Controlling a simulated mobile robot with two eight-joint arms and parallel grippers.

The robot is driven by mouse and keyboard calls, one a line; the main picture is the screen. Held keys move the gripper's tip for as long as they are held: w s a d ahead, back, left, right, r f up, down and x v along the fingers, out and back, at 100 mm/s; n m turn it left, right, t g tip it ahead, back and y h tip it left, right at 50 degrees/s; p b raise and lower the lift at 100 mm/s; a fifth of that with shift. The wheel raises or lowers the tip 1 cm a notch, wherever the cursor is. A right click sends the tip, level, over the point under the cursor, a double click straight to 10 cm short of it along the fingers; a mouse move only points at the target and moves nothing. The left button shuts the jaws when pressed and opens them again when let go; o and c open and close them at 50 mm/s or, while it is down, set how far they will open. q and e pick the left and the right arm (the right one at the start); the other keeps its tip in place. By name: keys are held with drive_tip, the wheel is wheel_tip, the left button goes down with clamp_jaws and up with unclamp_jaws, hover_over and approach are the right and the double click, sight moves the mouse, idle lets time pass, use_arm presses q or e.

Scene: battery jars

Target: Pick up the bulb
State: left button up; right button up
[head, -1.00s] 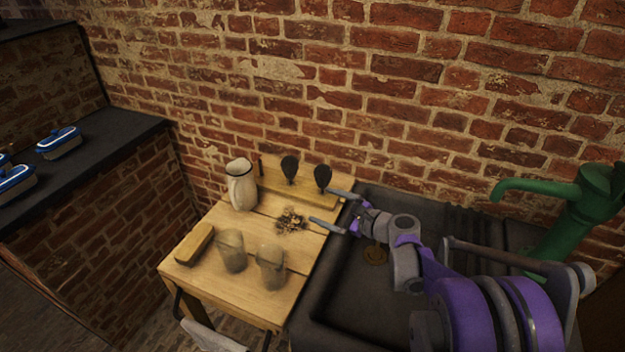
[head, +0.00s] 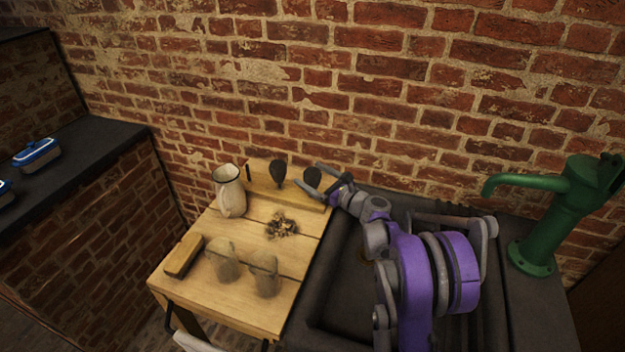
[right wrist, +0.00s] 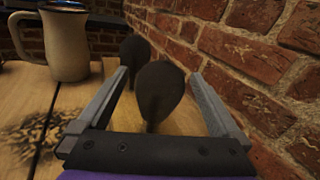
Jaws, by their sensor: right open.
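Two dark, rounded bulbs stand upright at a wooden rack (head: 262,187) at the back of the small table. The right bulb (head: 312,176) is partly hidden by my right gripper (head: 307,175); the left bulb (head: 278,173) stands clear. In the right wrist view the near bulb (right wrist: 160,92) sits between the two open fingers of my right gripper (right wrist: 158,73), with gaps on both sides. The far bulb (right wrist: 133,47) is behind it, a little left. The near bulb's lower end is unclear. My left gripper is out of view.
A cream jug (head: 231,197) stands left of the rack. A dark scattered pile (head: 281,226), two hazy jars (head: 225,262) and (head: 264,274), and a wooden block (head: 183,255) are on the table. The brick wall is close behind. A green pump (head: 545,225) stands right.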

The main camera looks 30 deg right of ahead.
drive_tip(key=x, duration=0.3)
drive_tip(key=shift+s, duration=0.15)
clamp_jaws()
idle(0.3)
